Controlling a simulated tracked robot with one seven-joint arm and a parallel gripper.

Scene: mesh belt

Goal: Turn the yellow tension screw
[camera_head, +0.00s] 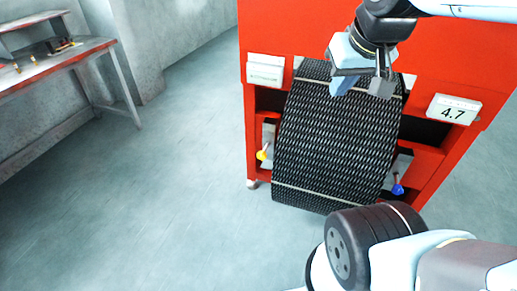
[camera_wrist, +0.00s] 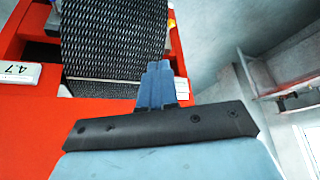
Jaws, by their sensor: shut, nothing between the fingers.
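The yellow tension screw (camera_head: 261,155) is a small yellow knob at the lower left side of the black mesh belt (camera_head: 335,135), on the red machine (camera_head: 290,30). My gripper (camera_head: 380,88) is at the upper right of the belt in the head view, well apart from the yellow screw. In the wrist view its fingers (camera_wrist: 158,80) are together with nothing held. The mesh belt (camera_wrist: 115,40) and the red machine (camera_wrist: 35,120) also show there.
A blue knob (camera_head: 397,189) is at the belt's lower right. A display reading 4.7 (camera_head: 453,110) is on the machine's right, and a pale panel (camera_head: 265,72) is on its left. A workbench (camera_head: 60,60) stands far left. The floor between is clear.

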